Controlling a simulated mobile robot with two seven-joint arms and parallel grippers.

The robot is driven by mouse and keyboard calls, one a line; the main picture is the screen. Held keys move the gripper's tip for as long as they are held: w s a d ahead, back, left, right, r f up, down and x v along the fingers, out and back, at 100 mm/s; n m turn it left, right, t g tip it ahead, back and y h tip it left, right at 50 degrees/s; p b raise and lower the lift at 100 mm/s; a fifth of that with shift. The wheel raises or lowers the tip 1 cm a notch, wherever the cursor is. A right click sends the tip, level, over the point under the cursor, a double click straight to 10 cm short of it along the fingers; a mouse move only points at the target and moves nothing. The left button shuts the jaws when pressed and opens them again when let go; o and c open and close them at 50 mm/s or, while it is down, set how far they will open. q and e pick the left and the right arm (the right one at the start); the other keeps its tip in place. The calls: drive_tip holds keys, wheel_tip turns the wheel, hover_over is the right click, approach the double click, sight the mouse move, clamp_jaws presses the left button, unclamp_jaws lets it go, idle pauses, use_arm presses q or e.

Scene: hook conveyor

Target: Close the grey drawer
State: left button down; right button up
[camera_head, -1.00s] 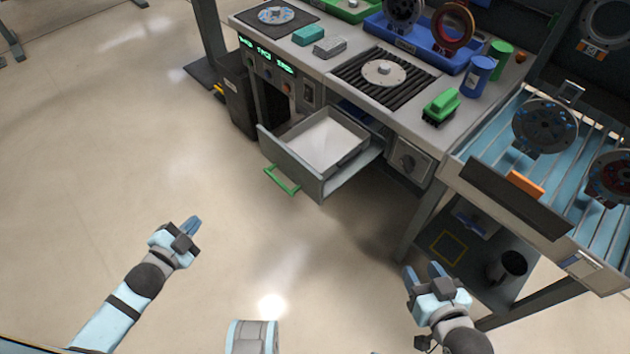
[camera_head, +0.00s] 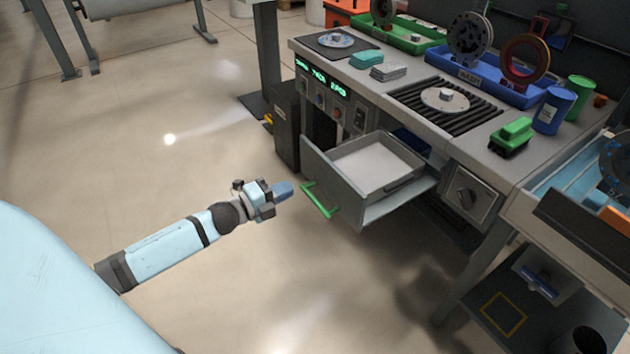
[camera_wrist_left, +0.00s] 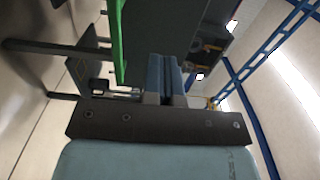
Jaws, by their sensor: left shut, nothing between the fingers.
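The grey drawer (camera_head: 345,194) is pulled out from under the workbench, with a white-bottomed tray inside it. Its green handle (camera_head: 319,200) is on the front face, and the handle also shows in the left wrist view (camera_wrist_left: 117,45). My left gripper (camera_head: 285,190) is shut and empty, just to the left of the handle, with its fingers pointing toward the drawer front. In the left wrist view the blue fingers (camera_wrist_left: 165,75) are together, beside the green handle and apart from it in the picture. My right gripper is not in view.
The workbench (camera_head: 365,80) carries a burner-like grate (camera_head: 445,105), a blue bin (camera_head: 490,82), a blue cylinder (camera_head: 553,110) and a green block (camera_head: 513,136). A dark bin (camera_head: 287,128) stands left of the drawer. The floor in front is clear.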

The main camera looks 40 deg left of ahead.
sight(321, 174)
use_arm(q)
drive_tip(key=b+x, duration=0.1)
drive_tip(key=x, duration=0.6)
drive_tip(key=shift+w, duration=0.15)
drive_tip(key=shift+w+d+b, duration=0.25)
drive_tip(key=shift+w+b, duration=0.05)
drive_tip(key=shift+w, duration=0.2)
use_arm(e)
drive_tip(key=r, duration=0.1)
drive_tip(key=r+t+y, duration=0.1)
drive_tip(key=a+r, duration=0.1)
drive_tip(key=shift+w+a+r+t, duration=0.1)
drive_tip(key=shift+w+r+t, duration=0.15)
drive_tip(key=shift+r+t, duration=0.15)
use_arm(q)
drive_tip(key=shift+w, duration=0.1)
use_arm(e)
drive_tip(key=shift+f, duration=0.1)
